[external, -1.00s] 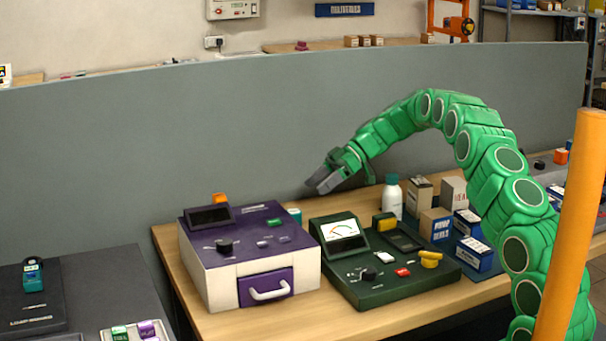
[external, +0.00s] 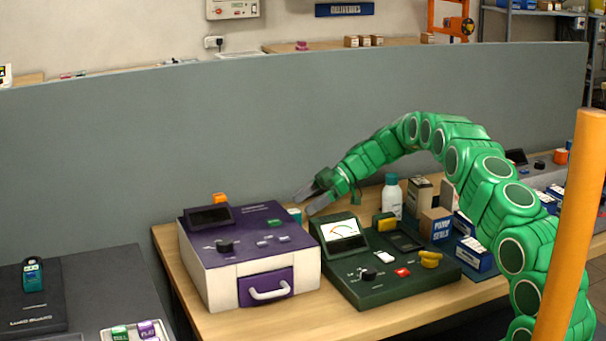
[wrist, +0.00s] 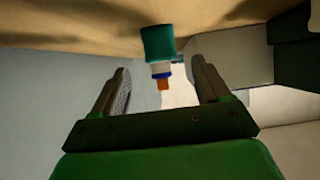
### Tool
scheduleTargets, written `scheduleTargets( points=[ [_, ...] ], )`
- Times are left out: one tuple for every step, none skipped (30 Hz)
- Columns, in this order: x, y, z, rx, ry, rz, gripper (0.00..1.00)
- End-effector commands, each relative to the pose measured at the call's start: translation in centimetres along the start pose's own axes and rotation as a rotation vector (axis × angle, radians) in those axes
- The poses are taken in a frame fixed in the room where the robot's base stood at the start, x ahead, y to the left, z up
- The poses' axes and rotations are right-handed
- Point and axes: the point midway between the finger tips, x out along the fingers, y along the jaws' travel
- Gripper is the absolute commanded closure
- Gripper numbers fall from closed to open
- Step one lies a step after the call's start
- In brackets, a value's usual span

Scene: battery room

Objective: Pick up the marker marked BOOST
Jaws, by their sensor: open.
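My gripper (external: 307,202) is open and empty, low behind the gap between the purple-and-white case and the dark green meter unit. In the wrist view its two fingers (wrist: 160,68) point towards a small upright piece with a teal block (wrist: 158,42), a white and blue band and an orange end (wrist: 163,84). The orange end shows between the fingers, untouched as far as I can see. A teal piece (external: 294,214) shows beside the fingertips in the external view, partly hidden by the case. I cannot read BOOST on anything.
The purple-and-white case (external: 210,270) stands left of my gripper, and the green meter unit (external: 385,290) in front right. A white bottle (external: 391,197) and several boxes (external: 436,224) stand to the right. A grey partition (external: 150,140) runs close behind.

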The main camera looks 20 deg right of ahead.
Motion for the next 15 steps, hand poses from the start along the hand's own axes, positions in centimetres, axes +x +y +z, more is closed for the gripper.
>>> scheduleTargets(
  points=[
    [0.7, -0.2, 0.0, 0.000, 0.001, -0.003, 0.24],
    [1.1, -0.2, 0.0, -0.001, 0.001, -0.003, 0.24],
    [1.7, -0.3, 0.0, -0.002, 0.000, -0.003, 0.24],
    [2.1, -0.2, 0.0, -0.002, -0.001, -0.003, 0.24],
    [2.5, -0.2, 0.0, -0.002, -0.001, -0.003, 0.24],
    [2.9, -0.2, 0.0, -0.002, -0.002, -0.001, 0.24],
    [3.1, -0.2, 0.0, -0.002, -0.001, 0.000, 0.24],
    [3.3, -0.1, 0.0, -0.002, -0.001, 0.000, 0.24],
    [3.4, -0.1, 0.0, -0.002, -0.001, 0.001, 0.24],
    [3.5, -0.1, 0.0, -0.002, -0.001, 0.001, 0.24],
    [3.5, -0.1, 0.0, -0.002, -0.001, 0.001, 0.24],
    [3.5, -0.1, 0.0, -0.002, -0.001, 0.001, 0.24],
    [3.5, -0.1, 0.0, -0.002, -0.001, 0.001, 0.24],
    [3.5, -0.1, 0.0, -0.002, -0.001, 0.001, 0.24],
    [3.5, -0.1, 0.0, -0.002, -0.001, 0.001, 0.24]
  ],
)
